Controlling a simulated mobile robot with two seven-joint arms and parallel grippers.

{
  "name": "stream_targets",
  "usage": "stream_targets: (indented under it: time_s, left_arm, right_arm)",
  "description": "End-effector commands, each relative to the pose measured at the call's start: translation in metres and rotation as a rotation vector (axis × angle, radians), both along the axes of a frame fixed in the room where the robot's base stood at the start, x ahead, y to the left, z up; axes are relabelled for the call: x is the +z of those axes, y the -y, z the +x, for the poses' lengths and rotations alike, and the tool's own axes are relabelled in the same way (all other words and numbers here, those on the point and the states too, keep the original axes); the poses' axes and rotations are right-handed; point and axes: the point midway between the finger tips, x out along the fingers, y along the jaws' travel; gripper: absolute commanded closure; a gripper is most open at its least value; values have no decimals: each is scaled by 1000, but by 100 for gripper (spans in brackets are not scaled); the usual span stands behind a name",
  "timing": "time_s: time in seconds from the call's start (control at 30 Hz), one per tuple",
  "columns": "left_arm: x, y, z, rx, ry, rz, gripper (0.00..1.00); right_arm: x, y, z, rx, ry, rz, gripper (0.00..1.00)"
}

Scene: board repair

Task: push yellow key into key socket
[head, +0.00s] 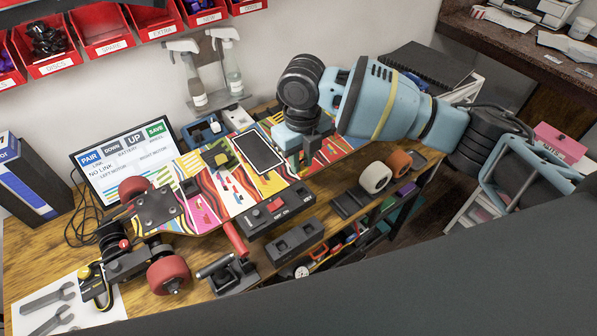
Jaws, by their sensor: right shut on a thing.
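My right arm comes in from the right, over the far end of a colourful electric skateboard (200,208). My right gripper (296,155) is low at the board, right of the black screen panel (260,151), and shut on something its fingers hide. A small yellow piece (84,272), perhaps the yellow key, shows at the lower left with a black cord by the wheel truck. A yellow-olive part (216,155) sits on the deck. I cannot tell which part is the key socket. My left gripper is not in view.
A monitor (125,165) reading "NO LINK" stands behind the board. A black box with a red switch (275,208) and a dark block (293,240) lie in front. Spray bottles (186,75) and red bins (105,35) are behind. Loose wheels (375,177) lie to the right.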

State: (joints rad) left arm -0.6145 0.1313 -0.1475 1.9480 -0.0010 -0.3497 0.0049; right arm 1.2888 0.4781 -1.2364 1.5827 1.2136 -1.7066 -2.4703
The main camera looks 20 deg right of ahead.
Motion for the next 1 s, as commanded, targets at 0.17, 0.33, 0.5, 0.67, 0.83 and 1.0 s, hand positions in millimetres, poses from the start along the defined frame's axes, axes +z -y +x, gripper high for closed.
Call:
stream_targets:
  time_s: [0.17, 0.33, 0.5, 0.67, 0.83, 1.0]
  left_arm:
    - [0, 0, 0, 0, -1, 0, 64]
    - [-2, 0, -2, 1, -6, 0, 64]
    - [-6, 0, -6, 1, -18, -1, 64]
    - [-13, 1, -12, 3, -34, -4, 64]
    - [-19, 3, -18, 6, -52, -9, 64]
    - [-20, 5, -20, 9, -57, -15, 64]
  right_arm:
    - [-1, 0, 0, -1, -1, 1, 100]
    - [-5, 0, 0, 0, -2, 0, 100]
    - [-15, 0, 0, 0, -3, 0, 100]
    - [-28, 0, 0, 0, -4, 0, 100]
    - [-43, 0, -1, 0, -5, -1, 100]
    - [-53, 0, 0, 0, -3, 0, 100]
